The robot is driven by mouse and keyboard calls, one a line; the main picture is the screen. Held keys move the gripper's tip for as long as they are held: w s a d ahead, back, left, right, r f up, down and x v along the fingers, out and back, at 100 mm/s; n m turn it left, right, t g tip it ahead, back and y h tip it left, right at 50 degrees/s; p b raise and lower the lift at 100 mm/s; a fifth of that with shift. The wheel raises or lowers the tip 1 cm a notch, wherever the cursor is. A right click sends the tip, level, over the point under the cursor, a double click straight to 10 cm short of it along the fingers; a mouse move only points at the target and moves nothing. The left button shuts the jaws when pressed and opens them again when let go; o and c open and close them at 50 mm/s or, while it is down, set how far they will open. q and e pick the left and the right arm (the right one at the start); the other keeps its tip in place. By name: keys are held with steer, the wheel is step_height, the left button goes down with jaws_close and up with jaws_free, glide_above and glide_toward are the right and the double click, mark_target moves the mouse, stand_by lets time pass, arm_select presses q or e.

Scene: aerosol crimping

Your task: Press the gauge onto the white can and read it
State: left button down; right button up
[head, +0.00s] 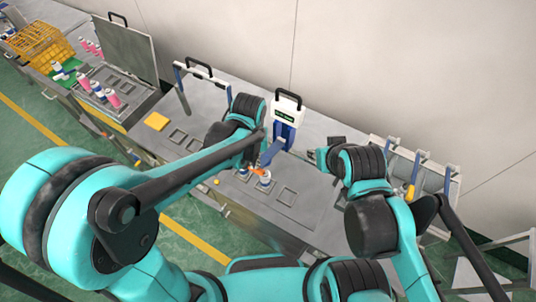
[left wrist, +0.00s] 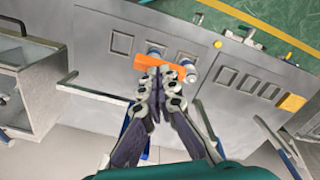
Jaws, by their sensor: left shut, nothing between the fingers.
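A white can (head: 265,181) stands on the grey bench in the head view; in the left wrist view it shows as a small round can (left wrist: 189,69). An orange piece (head: 258,171), which may be the gauge, lies against or over it; in the left wrist view it is an orange bar (left wrist: 146,64) just beyond my fingertips. My left gripper (head: 264,163) is shut and empty, its tips at the orange bar; I cannot tell whether they touch. My right gripper (head: 305,156) is small and partly hidden, to the right of the can.
A white and blue press-like device (head: 285,115) stands behind the can. A second small can (head: 243,173) is at its left. Square recesses line the bench. A yellow block (head: 156,121), several pink cans and a yellow crate (head: 38,45) are farther left; a grey rack (head: 420,172) is at right.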

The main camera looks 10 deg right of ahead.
arm_select(q)
steer(key=shift+f+b, duration=0.45)
steer(key=shift+f, duration=0.2)
step_height(320, 180, down, 9)
steer(key=s+a+b, duration=0.1)
steer(key=b, duration=0.6)
steer(key=shift+s+r+b, duration=0.15)
steer(key=shift+s+b, duration=0.15)
steer(key=shift+s, duration=0.05)
stand_by(0.3)
steer(key=shift+a, duration=0.1)
stand_by(0.4)
steer(key=r+p, duration=0.3)
steer(key=r, duration=0.1)
steer(key=w+d+r+p, duration=0.1)
steer(key=r+p, duration=0.3)
steer(key=r, duration=0.1)
steer(key=r+p, duration=0.3)
steer(key=r, duration=0.2)
steer(key=shift+w+d+r+p, duration=0.2)
steer(key=shift+w+p, duration=0.1)
steer(key=shift+w, duration=0.1)
